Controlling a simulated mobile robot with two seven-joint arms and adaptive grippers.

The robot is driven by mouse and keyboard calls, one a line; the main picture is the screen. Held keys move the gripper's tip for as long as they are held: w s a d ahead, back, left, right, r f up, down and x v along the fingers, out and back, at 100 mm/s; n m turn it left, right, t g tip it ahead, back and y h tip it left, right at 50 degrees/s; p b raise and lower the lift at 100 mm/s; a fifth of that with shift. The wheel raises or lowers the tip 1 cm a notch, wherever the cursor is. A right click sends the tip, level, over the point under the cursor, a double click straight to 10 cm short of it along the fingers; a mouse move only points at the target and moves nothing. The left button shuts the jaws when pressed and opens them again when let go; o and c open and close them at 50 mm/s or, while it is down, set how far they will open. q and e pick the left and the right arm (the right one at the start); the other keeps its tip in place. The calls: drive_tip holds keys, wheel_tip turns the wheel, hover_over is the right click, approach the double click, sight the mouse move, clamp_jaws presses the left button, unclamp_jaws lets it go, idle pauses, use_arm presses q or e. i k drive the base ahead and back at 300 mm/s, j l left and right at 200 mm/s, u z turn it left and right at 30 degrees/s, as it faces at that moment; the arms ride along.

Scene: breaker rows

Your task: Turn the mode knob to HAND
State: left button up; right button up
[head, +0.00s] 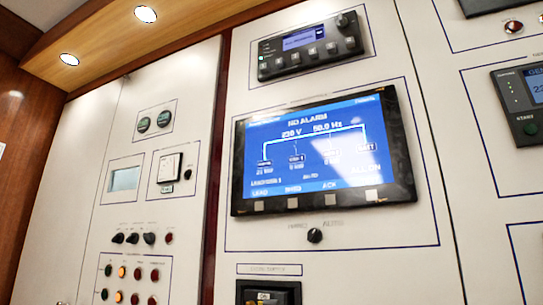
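A small black knob (314,235) sits on the white panel just below the large blue screen. Two small blurred labels stand above it, one to its left that may read HAND and one to its right that may read AUTO. Which label its pointer faces is too small to tell. The large screen (325,150) shows NO ALARM, 230 V and 50.0 Hz, with a row of square buttons under it. Neither of my grippers shows in the head view.
A black control unit (308,45) is above the screen. A dark framed device (268,293) is below the knob, cut off by the picture edge. On the left panel are several small black knobs (132,238) and round lamps (121,272). The panel around the mode knob is clear.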

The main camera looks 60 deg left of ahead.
sight(314, 236)
drive_tip(key=u, duration=1.5)
drive_tip(key=k+l, duration=0.15)
drive_tip(key=l+u, duration=0.05)
